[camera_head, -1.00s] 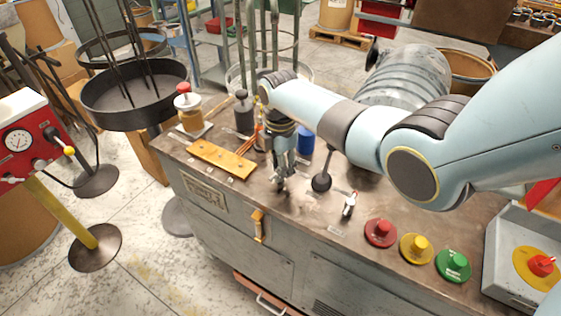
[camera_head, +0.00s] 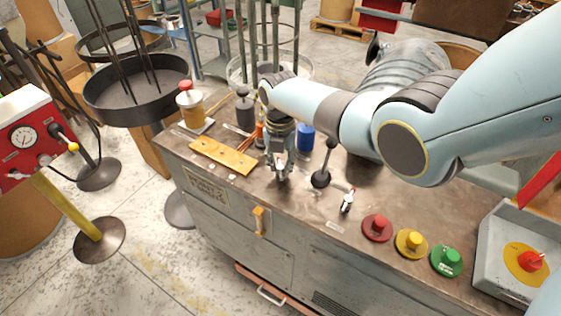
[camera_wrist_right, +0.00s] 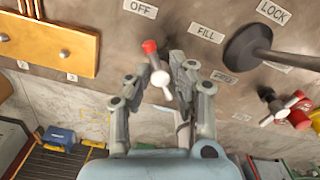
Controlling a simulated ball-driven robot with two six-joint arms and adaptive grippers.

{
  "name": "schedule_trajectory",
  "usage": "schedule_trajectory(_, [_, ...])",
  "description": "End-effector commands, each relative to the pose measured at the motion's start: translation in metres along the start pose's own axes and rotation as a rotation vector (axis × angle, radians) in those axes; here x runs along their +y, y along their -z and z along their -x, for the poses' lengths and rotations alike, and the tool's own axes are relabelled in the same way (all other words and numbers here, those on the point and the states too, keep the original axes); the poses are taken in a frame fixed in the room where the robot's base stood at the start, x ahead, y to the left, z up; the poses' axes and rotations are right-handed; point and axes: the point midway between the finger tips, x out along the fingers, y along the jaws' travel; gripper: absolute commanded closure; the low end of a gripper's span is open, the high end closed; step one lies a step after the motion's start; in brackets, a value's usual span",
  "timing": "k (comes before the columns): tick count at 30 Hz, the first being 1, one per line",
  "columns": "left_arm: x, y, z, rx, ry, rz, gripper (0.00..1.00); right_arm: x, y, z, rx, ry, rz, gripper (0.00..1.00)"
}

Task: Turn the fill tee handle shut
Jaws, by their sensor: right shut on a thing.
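The fill tee handle (camera_wrist_right: 160,74) is a small silver tee with a red tip, standing on the bench top below the OFF (camera_wrist_right: 141,8) and FILL (camera_wrist_right: 206,32) labels in the right wrist view. Its red end points up in that view, towards the OFF label side. My right gripper (camera_wrist_right: 156,84) has one finger on each side of the handle and is shut on it; the exact contact is hard to see. In the head view the right gripper (camera_head: 281,172) is low over the bench and mostly hides the handle. My left gripper is not in view.
A black ball-ended lever (camera_head: 321,179) stands close to the right of the gripper. A second tee handle (camera_head: 347,200) is further right, near red, yellow and green buttons (camera_head: 411,243). An orange plate (camera_head: 222,156) lies left on the bench (camera_head: 300,215).

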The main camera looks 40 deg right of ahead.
Motion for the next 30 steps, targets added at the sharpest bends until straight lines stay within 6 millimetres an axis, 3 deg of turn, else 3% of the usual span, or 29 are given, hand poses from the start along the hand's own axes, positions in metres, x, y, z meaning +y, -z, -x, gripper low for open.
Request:
schedule_trajectory(9, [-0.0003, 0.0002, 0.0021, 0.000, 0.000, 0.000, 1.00, 0.0025, -0.0007, 0.0019, -0.002, -0.005, 0.099, 1.00])
schedule_trajectory(24, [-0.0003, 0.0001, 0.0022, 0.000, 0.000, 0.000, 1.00, 0.0025, -0.0006, 0.0016, -0.002, -0.005, 0.112, 1.00])
schedule_trajectory(25, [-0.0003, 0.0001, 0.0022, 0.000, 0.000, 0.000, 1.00, 0.0025, -0.0005, 0.0016, -0.002, -0.005, 0.112, 0.75])
schedule_trajectory(30, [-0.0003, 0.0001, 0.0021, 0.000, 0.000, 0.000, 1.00, 0.0017, -0.0002, 0.0010, -0.001, -0.003, 0.112, 0.56])
